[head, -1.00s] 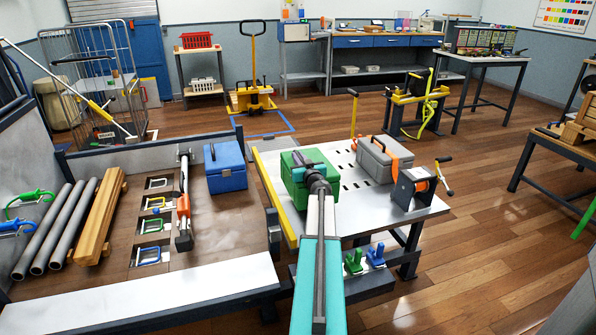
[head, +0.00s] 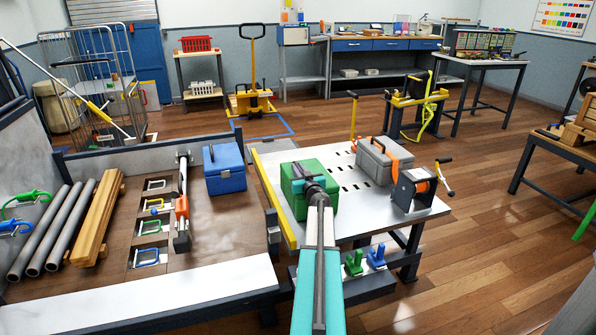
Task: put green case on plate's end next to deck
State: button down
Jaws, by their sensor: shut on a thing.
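The green case (head: 296,206) is at the left part of the perforated metal plate (head: 350,212), near the plate's yellow edge beside the deck (head: 222,240). My gripper (head: 312,184) is at the case's top and is shut on it, with the fingertips partly hidden by my arm. The case looks upright. I cannot tell whether its underside touches the plate. The deck is brown-floored and lies to the left of the plate.
A blue case (head: 225,168) stands on the deck near the yellow edge (head: 275,200). A grey case (head: 383,160) and a strap winder (head: 412,190) stand on the plate's right part. Pipes (head: 55,230), timber (head: 98,217) and several clamps lie on the deck's left.

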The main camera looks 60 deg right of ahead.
jog(key=shift+r, duration=0.15)
jog(key=c, duration=1.8)
grip_release()
jog(key=shift+o, duration=0.2)
jog(key=shift+p+v, duration=0.75)
jog(key=shift+v, duration=5.3)
